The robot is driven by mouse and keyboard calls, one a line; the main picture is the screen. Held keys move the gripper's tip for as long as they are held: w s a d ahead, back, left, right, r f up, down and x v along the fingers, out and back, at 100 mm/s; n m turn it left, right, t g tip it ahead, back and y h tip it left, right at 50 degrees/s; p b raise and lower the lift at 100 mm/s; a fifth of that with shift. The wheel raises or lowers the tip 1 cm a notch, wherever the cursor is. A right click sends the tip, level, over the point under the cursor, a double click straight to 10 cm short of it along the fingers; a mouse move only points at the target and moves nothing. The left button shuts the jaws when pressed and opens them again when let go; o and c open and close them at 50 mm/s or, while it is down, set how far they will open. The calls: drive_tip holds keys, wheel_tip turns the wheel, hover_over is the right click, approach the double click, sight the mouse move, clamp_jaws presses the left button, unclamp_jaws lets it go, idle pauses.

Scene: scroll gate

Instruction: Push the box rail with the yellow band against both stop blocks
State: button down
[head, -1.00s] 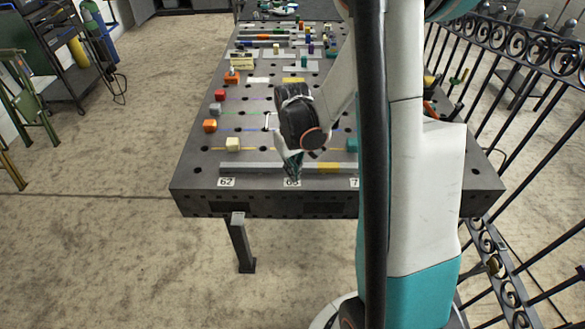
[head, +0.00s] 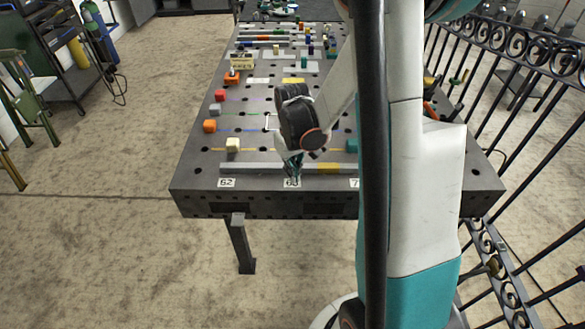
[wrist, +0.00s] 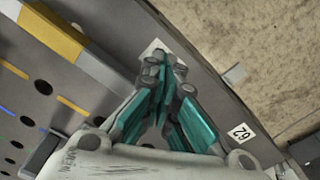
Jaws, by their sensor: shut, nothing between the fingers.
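The grey box rail (head: 258,168) with a yellow band (head: 328,168) lies across the near end of the table; its right end is hidden by my arm. A cream block (head: 232,145) and a teal block (head: 352,145) stand beyond it on a yellow line, with a gap between rail and blocks. My gripper (head: 292,174) is shut and empty, pointing down at the rail's near side, left of the band. The wrist view shows the yellow band (wrist: 52,35) left of my shut fingertips (wrist: 163,68). I cannot tell whether the fingers touch the rail.
The dark table (head: 190,190) has holes and number labels, including 62 (head: 226,183), along its near edge. An orange block (head: 209,126), a grey block (head: 215,109) and a red block (head: 220,95) stand farther back on the left. An iron fence (head: 500,60) runs along the right.

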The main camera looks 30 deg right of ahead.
drive_tip(key=shift+f+b, duration=0.9)
drive_tip(key=shift+f, duration=0.15)
drive_tip(key=shift+r, duration=0.2)
idle(0.4)
drive_tip(key=shift+w, duration=0.1)
idle(0.5)
drive_tip(key=shift+w+d, duration=0.7)
drive_tip(key=shift+w, duration=0.3)
drive_tip(key=shift+w+d, duration=0.65)
drive_tip(key=shift+w, duration=0.3)
drive_tip(key=shift+w+d, duration=0.7)
drive_tip(key=shift+w, duration=0.3)
drive_tip(key=shift+s+a, duration=0.1)
drive_tip(key=shift+s+a+b, duration=0.35)
drive_tip(key=shift+s+a, duration=0.25)
drive_tip(key=shift+s, duration=0.35)
drive_tip(key=shift+r+p, duration=2.65)
drive_tip(key=shift+r, duration=1.4)
